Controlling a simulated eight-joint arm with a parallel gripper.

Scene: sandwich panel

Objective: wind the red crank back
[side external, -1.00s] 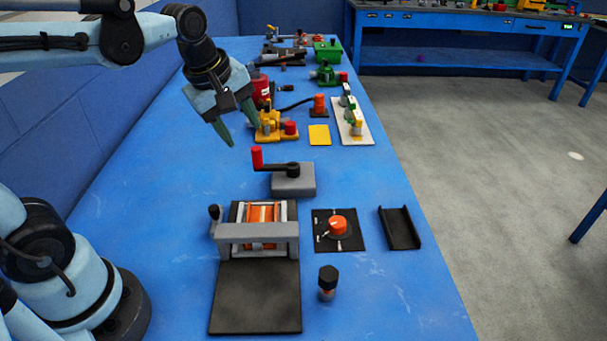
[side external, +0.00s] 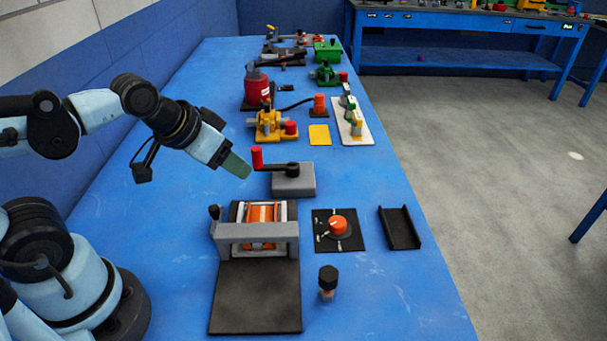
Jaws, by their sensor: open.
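The red crank handle (side external: 257,158) stands upright at the left end of a black crank arm (side external: 276,167). The arm is mounted on a grey block (side external: 294,181) on the blue table and points left. My gripper (side external: 238,166) is just left of the red handle in the picture, tilted down and to the right, with its green fingertips close to the handle. I cannot tell whether they touch it. The fingers overlap in this view, so the gap between them is hidden; the gripper is open and holds nothing that I can see.
A grey-framed roller device (side external: 258,232) with a black plate stands in front of the crank. An orange knob (side external: 337,225) on a black plate and a black channel (side external: 400,228) lie to the right. A yellow device (side external: 268,124) stands behind. The table left of the crank is clear.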

